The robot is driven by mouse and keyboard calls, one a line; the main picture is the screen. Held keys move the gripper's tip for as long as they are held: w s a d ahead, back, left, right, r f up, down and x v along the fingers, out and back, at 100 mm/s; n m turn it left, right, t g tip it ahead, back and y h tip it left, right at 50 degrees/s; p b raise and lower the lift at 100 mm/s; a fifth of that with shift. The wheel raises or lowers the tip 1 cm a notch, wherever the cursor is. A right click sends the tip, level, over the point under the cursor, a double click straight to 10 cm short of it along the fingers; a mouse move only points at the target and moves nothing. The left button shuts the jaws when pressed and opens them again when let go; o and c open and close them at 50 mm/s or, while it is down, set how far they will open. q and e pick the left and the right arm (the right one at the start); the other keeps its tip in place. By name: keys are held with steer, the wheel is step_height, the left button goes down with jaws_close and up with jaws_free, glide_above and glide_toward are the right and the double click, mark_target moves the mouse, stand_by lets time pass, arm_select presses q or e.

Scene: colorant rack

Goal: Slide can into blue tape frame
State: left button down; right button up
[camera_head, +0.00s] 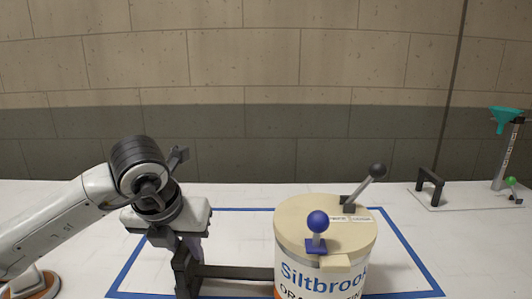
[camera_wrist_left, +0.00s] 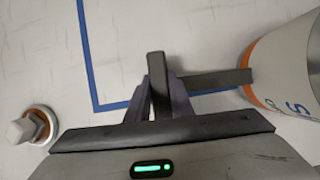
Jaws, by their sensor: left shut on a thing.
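A large can (camera_head: 325,235) with a cream lid and a white "Siltbrook" label stands at centre right in the head view; its base is cut off below. A dark handle bar (camera_head: 235,272) runs left from its side. My left gripper (camera_head: 192,248) is shut on the dark upright grip at the bar's outer end. The left wrist view also shows the gripper (camera_wrist_left: 160,98), the bar (camera_wrist_left: 213,80) and the can's orange-banded edge (camera_wrist_left: 285,70). The blue tape frame (camera_head: 411,250) shows around the can, with a tape corner (camera_wrist_left: 97,104) in the wrist view. Whether the can's base lies fully inside cannot be told.

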arm_select(q)
steer(key=shift+w, duration=3.9)
steer(key=shift+r+p, duration=0.1)
steer(key=shift+p, duration=0.2)
steer(key=w+p, duration=0.2)
steer(key=w, duration=0.5)
steer(key=c, duration=1.5)
jaws_free()
